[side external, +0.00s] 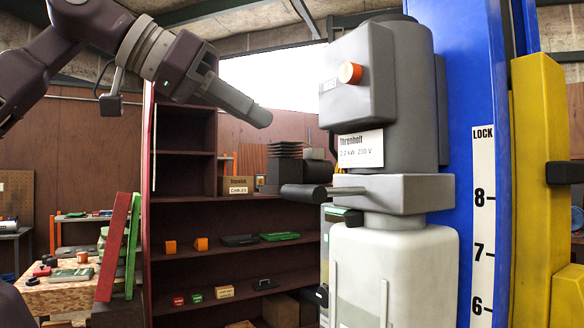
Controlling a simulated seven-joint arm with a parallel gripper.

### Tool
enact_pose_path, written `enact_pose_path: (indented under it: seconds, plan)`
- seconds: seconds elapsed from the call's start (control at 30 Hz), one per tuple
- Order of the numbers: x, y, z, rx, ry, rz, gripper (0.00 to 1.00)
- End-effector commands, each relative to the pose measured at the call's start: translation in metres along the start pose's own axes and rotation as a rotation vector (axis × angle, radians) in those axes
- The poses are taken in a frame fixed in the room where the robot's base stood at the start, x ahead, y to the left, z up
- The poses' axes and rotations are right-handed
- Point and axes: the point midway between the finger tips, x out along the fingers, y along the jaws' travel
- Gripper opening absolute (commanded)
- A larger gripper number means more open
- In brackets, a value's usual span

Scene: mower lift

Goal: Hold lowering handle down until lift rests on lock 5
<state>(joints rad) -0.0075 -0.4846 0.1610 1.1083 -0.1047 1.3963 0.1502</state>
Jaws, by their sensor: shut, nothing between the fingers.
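My gripper (258,115) is shut and empty. Its tip points down and to the right, in the air left of the grey power unit (398,90). The lowering handle (307,193) is a dark lever sticking out left from the grey block under the motor. My gripper is above and left of it in the picture, apart from it. A white LOCK scale (483,225) on the blue column (462,120) shows 8, 7 and 6. Lower marks are out of frame. A yellow carriage (540,210) with a dark block (565,172) stands right of the scale.
A pale tank (395,270) hangs below the handle block. A dark shelf (240,247) with small boxes stands behind. A workbench (62,290) is at the lower left. Open air lies between my gripper and the handle.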

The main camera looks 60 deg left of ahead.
Motion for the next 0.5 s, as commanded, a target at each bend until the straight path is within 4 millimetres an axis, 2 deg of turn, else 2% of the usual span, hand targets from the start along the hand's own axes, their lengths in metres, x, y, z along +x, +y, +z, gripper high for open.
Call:
enact_pose_path:
  seconds: [0.33,0.37,0.5]
  plan:
    - [0.077,0.0,0.001,0.0,-0.006,0.001,0.0]
    - [0.083,0.0,0.001,0.0,-0.004,0.001,0.0]
    - [0.087,0.001,0.024,0.001,-0.001,0.001,0.0]
